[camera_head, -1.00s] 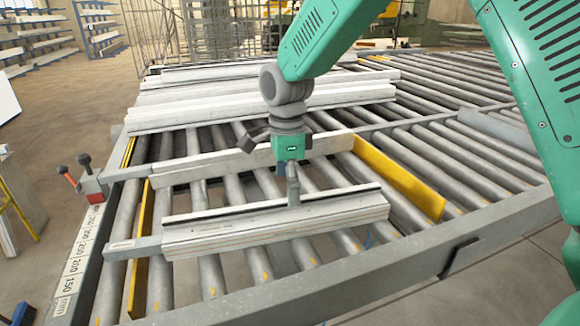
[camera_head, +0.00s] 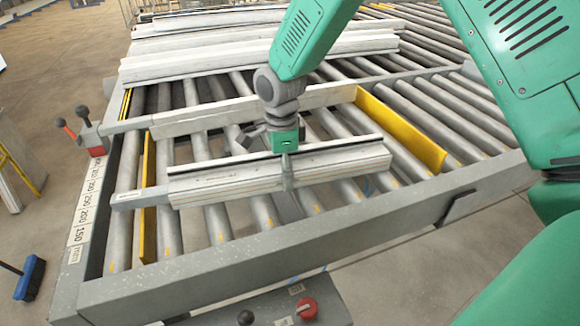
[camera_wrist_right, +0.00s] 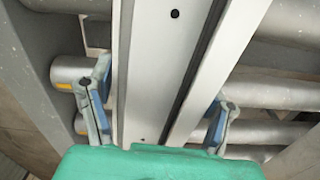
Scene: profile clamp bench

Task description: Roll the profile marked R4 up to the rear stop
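A pale grooved profile (camera_head: 225,182) lies across the rollers in the front part of the bench; no R4 mark is readable on it. Behind it a longer pale bar (camera_head: 215,116) runs across the rollers, apparently the rear stop. A gap of bare rollers lies between them. My right gripper (camera_head: 287,165) is down over the profile, right of its middle, with one finger in front of its near face. In the right wrist view the fingers (camera_wrist_right: 160,118) stand on both sides of the profile (camera_wrist_right: 152,65), seemingly with small gaps. My left gripper is not in view.
Yellow guides stand at the left (camera_head: 147,205) and right (camera_head: 405,130) of the roller gap. More pale profiles (camera_head: 260,55) lie at the back. A red clamp with levers (camera_head: 93,138) is on the left edge. A red button (camera_head: 306,308) sits below the front beam (camera_head: 250,262).

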